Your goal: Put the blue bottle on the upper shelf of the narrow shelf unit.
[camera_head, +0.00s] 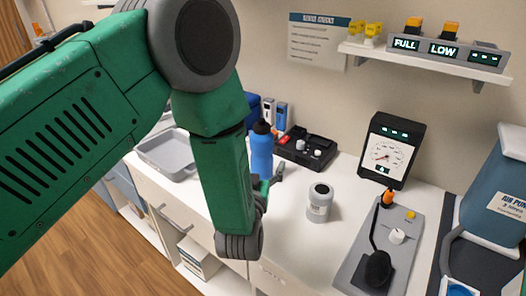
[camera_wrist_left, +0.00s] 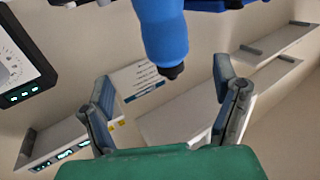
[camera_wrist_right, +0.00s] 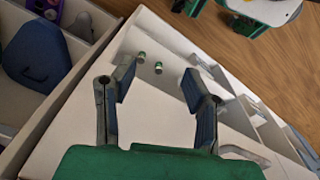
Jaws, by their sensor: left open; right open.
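The blue bottle (camera_head: 262,155) stands upright on the white counter, with a dark cap, partly behind my left arm. In the left wrist view the bottle (camera_wrist_left: 162,30) appears cap-down, ahead of and between the open fingers. My left gripper (camera_head: 270,184) is open and empty beside the bottle's lower part; whether it touches is unclear. It also shows in the left wrist view (camera_wrist_left: 165,98). My right gripper (camera_wrist_right: 160,85) is open and empty above a white surface. White shelf boards (camera_wrist_left: 275,45) show at the right of the left wrist view; I cannot tell whether they belong to the narrow shelf unit.
A white jar (camera_head: 319,203) stands right of the bottle, a black tray (camera_head: 310,159) behind it. A grey tray (camera_head: 165,155) lies left. A gauge (camera_head: 391,150) and control panel (camera_head: 352,262) stand at right. A wall shelf (camera_head: 425,62) holds lit displays. Open counter surrounds the jar.

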